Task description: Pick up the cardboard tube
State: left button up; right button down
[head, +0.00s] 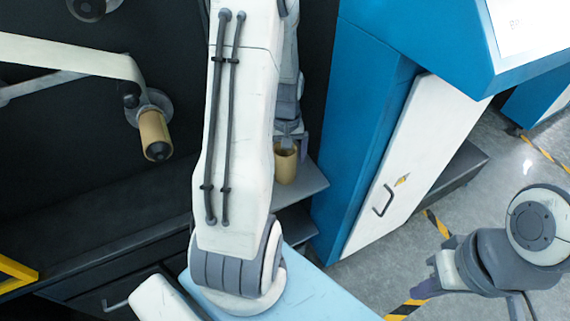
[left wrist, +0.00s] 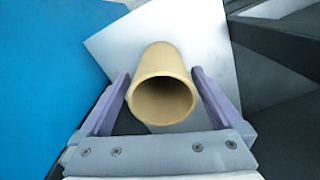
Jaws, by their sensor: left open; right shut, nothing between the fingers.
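The cardboard tube (head: 286,166) is a short tan hollow cylinder. It stands upright on a grey shelf (head: 312,182) beside the blue machine, partly hidden by my left arm in the head view. In the left wrist view the tube (left wrist: 163,62) lies between the two purple fingers, with its open end facing the camera. My left gripper (left wrist: 160,76) is open, with a finger on each side of the tube; a narrow gap shows at each side. In the head view the left gripper (head: 291,136) is just above the tube, mostly hidden behind the arm. My right gripper (head: 428,288) is shut and empty, at the lower right.
Another tan core (head: 155,132) sits on a spindle at the left, under a white machine arm (head: 80,58). A blue cabinet with a white door (head: 405,165) stands right of the shelf. Grey floor with yellow-black tape (head: 437,225) lies beyond.

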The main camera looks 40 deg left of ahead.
aim_at(285, 167)
pick_arm(q)
jog(key=f, duration=0.2)
jog(key=f+b, duration=0.1)
jog(key=f, duration=0.2)
jog(key=shift+w+a, duration=0.1)
jog(key=shift+a, duration=0.1)
jog(key=c, duration=1.2)
jog(key=shift+r, duration=0.1)
